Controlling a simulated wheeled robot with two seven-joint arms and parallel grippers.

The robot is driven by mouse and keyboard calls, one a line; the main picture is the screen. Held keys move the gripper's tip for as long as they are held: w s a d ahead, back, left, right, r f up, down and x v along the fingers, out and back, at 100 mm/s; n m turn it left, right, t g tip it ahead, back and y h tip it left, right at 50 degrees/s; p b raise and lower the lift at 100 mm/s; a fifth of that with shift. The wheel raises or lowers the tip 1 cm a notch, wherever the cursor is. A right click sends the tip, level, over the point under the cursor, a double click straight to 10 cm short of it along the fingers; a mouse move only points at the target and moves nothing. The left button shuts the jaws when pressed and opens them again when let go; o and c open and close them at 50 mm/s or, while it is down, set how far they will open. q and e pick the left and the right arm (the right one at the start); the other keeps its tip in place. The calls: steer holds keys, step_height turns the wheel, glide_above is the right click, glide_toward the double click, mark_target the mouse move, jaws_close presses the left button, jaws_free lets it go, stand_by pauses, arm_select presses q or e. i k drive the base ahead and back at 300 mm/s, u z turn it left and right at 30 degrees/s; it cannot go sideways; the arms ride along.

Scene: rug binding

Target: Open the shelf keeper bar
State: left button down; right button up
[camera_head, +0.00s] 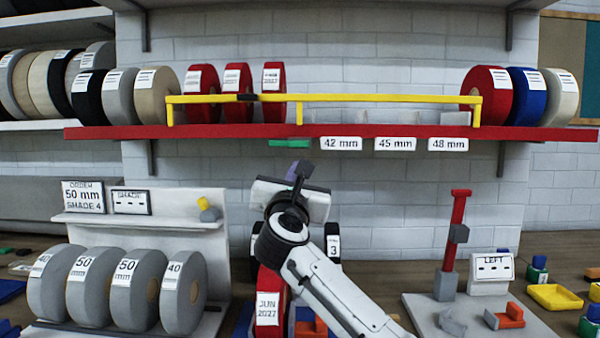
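The yellow keeper bar (380,98) runs along the front of the red shelf (230,131), held up by yellow posts at both ends and one between. Behind the bar stand several red rolls at the left (202,95) and one at the right end (487,95). My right gripper (301,174) is below the shelf, pointing up, apart from the bar; its finger gap cannot be made out. My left gripper is not in view.
Below, a rack holds several grey rolls (90,288) at the left. A red roll (268,305) stands partly behind my arm. A red post (457,225) stands on a grey board (415,312) at the right. A green tab (289,143) hangs under the shelf edge.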

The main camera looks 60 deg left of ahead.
mark_target(299, 99)
steer(key=k, duration=1)
